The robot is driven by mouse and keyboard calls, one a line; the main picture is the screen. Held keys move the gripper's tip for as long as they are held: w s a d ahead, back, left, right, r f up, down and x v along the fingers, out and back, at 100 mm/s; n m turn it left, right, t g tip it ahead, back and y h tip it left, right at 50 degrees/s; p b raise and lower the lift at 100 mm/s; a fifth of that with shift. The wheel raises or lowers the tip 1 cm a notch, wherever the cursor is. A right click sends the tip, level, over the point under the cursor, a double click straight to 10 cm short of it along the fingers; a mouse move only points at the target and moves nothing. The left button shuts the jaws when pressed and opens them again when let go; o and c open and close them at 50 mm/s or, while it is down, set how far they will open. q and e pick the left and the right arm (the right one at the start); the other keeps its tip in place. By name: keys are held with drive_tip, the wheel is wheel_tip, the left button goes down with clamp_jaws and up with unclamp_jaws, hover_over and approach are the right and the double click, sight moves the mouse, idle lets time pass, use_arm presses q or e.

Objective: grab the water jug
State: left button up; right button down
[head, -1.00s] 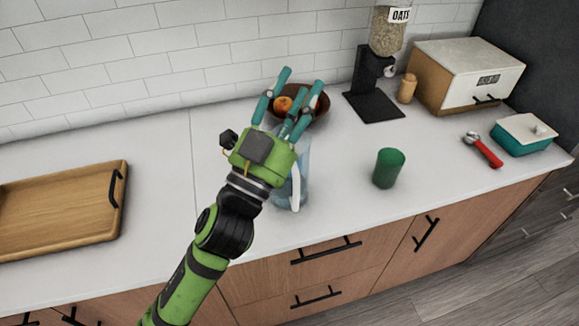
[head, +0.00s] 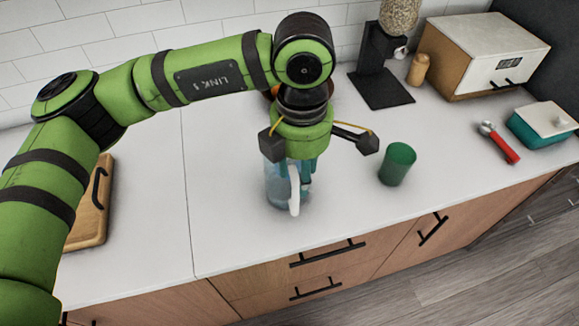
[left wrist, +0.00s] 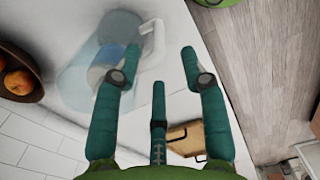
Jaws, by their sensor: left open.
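The water jug (head: 276,186) is a clear bluish pitcher with a white handle (head: 294,192), upright on the white counter. In the left wrist view the see-through jug (left wrist: 82,78) lies at upper left, and its handle (left wrist: 153,42) shows between the two outer fingertips. My left gripper (head: 304,180) points down at the jug, its teal fingers partly hidden by its green body. In the left wrist view the left gripper (left wrist: 160,56) is open with nothing clamped. I cannot tell whether a finger touches the jug. My right gripper is not in view.
A green cup (head: 397,164) stands right of the jug. A wooden tray (head: 92,218) is at left, partly behind my arm. A black dispenser stand (head: 382,88) and a toaster-like box (head: 480,52) stand behind.

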sight(297, 184)
use_arm(q)
drive_tip(key=shift+w+a+f+p, duration=0.15)
drive_tip(key=shift+a+f+p, duration=0.05)
drive_tip(key=shift+p, duration=0.1)
wheel_tip(297, 184, down, 6)
drive_tip(key=p, duration=0.4)
drive_tip(key=shift+a+r, duration=0.1)
drive_tip(key=shift+a, duration=0.05)
drive_tip(key=shift+f, duration=0.35)
drive_tip(key=shift+r, duration=0.1)
clamp_jaws()
